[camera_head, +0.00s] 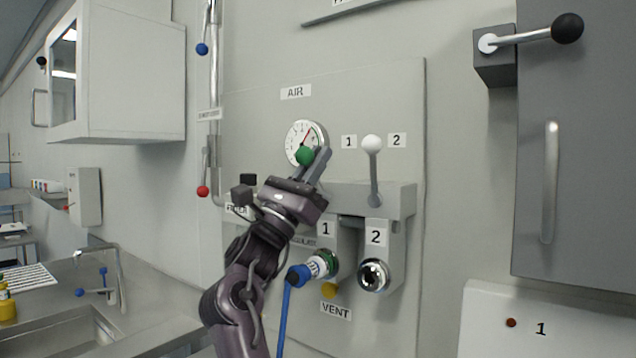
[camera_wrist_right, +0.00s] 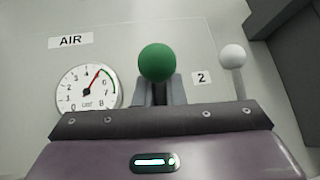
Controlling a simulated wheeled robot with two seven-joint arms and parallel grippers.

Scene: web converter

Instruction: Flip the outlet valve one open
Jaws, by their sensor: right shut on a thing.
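A green ball knob (camera_head: 306,156) tops a lever on the grey air panel, left of the label 1. My right gripper (camera_head: 314,164) is shut on this lever, just below the knob; the lever's shaft is mostly hidden by the gripper. In the right wrist view the green knob (camera_wrist_right: 157,62) stands between the two fingers (camera_wrist_right: 158,92). A second lever with a white ball knob (camera_head: 372,143) stands upright to the right, between the labels 1 and 2; it also shows in the right wrist view (camera_wrist_right: 232,56). My left gripper is not in view.
A round gauge (camera_head: 302,138) sits behind the green knob. Below, a blue hose plug (camera_head: 300,274) is in outlet 1, and outlet 2 (camera_head: 374,275) is empty. A grey door with a black-knobbed handle (camera_head: 566,28) stands at the right. A sink (camera_head: 70,335) is at the lower left.

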